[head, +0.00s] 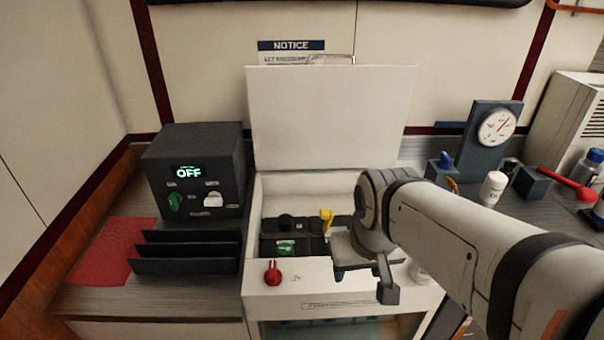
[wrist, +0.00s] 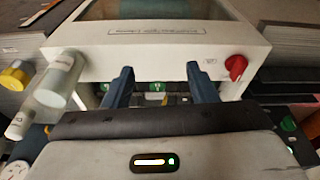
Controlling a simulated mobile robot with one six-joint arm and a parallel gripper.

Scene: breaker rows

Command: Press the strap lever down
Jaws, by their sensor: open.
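A white box (head: 340,288) stands open with its lid (head: 331,115) raised. Dark units sit inside it, with a green knob (head: 286,247) and an upright yellow lever (head: 327,218). I cannot tell for certain whether the yellow lever is the strap lever. My gripper (head: 362,278) is over the right part of the box, to the right of the yellow lever. In the wrist view my gripper (wrist: 160,82) is open, with its two blue fingers apart and nothing held between them. Dark units with green parts (wrist: 157,87) show beyond the fingers. My arm hides the box's right interior.
A red knob (head: 272,272) is on the box's front; it also shows in the wrist view (wrist: 236,66). A dark "OFF" unit (head: 192,172) and black slotted rack (head: 186,252) stand left. A gauge (head: 496,126) and white bottle (head: 492,189) stand right.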

